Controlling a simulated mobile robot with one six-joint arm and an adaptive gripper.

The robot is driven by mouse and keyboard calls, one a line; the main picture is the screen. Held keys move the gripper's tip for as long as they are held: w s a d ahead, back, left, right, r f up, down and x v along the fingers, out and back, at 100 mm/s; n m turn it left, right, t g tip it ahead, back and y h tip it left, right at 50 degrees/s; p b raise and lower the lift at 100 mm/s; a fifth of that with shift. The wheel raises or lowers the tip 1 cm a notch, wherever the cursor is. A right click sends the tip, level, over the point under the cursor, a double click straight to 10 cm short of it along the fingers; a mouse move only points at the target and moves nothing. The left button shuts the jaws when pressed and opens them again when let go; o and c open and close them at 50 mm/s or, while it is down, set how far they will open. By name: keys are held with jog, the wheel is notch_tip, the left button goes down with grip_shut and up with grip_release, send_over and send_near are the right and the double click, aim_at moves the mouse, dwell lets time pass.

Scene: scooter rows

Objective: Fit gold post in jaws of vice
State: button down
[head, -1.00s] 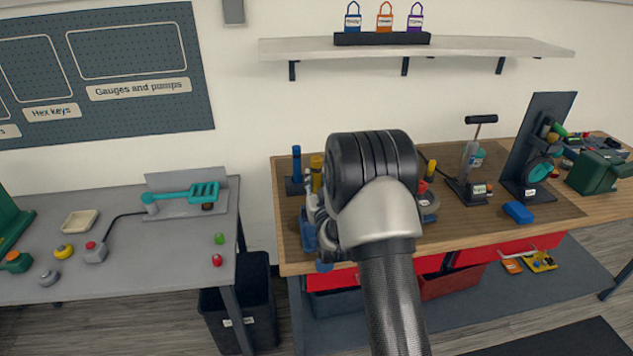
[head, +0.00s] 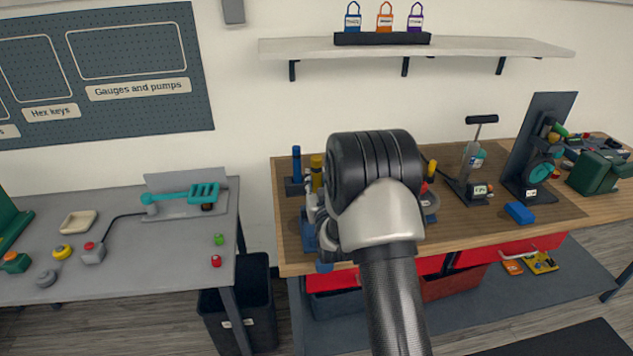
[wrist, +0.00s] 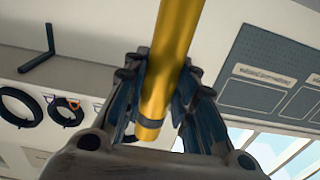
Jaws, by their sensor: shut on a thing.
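The gold post (wrist: 170,65) stands between the two fingers of my gripper (wrist: 160,118) in the wrist view, and the fingers are shut on it near one end. The post's other end runs out of that frame. In the head view a gold cylinder (head: 316,168) shows just left of my wrist, beside an upright blue post (head: 296,162); I cannot tell whether it is the held one. A blue body (head: 308,232), perhaps the vice, stands at the bench's left front. My arm hides most of it, including any jaws, and the fingertips.
The wooden bench (head: 455,235) carries a black-handled pump (head: 472,160), a blue block (head: 519,212) and a dark upright stand (head: 540,140) on the right. A grey table (head: 150,270) stands to the left, with a dark bin (head: 240,310) in the gap. A shelf (head: 470,46) hangs above.

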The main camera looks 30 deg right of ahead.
jog(key=shift+f+b, duration=3.15)
jog(key=shift+b, duration=0.5)
jog(key=c, duration=1.5)
grip_release()
jog(key=shift+c, duration=0.2)
jog(key=o, duration=0.3)
jog(key=shift+f, duration=0.1)
jog(key=v, duration=1.2)
